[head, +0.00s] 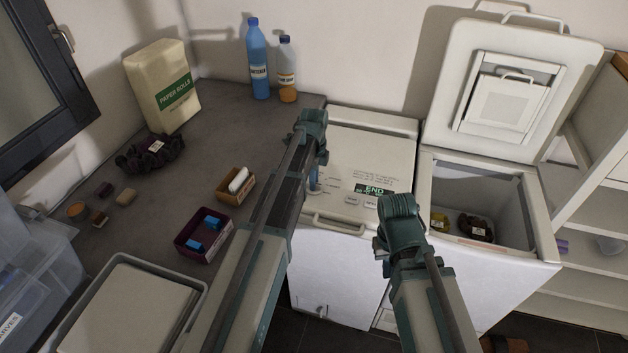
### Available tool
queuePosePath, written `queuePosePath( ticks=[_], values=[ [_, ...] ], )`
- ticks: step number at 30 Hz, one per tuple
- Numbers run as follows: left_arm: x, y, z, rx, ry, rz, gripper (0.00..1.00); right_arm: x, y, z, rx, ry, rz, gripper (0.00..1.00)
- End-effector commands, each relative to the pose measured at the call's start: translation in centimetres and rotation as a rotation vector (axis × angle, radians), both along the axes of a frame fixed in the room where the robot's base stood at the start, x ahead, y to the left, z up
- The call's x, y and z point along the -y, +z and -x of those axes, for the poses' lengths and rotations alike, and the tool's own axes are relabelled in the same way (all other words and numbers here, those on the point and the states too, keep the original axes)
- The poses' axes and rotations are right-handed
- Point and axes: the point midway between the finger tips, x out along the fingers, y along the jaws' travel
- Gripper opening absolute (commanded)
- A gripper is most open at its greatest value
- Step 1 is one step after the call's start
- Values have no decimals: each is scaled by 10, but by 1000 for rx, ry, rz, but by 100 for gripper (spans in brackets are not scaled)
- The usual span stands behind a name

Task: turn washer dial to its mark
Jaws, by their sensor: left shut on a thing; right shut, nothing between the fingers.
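The left washer (372,150) is a white toploader with its lid shut and a dark display (374,190) reading END in green. My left gripper (315,184) reaches down to the left part of its control panel and is shut on the washer dial. The dial itself, its pointer and its mark are hidden behind my gripper and arm, so I cannot tell its angle. My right gripper (381,247) is shut and empty, in front of the washer's right front edge.
The right toploader (542,215) stands with its lid (580,60) up, several dark and yellow items inside. A handle bar (338,226) sticks out at the left washer's front. The grey counter (215,130) holds bottles, paper rolls and small boxes. Shelves (590,262) stand far right.

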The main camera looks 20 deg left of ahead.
Motion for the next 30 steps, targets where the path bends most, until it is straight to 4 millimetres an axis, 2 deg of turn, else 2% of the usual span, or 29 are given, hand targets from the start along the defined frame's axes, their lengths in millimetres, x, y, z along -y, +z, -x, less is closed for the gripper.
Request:
queuePosePath(
  ticks=[11, 30],
  values=[
    [0, 0, 0, 0, 103, 0, 0, 0, 0, 0, 0, 0, 0, 0],
    [0, 0, 0, 0, 685, 0, 0, 0, 0, 0, 0, 0, 0, 0]
  ],
)
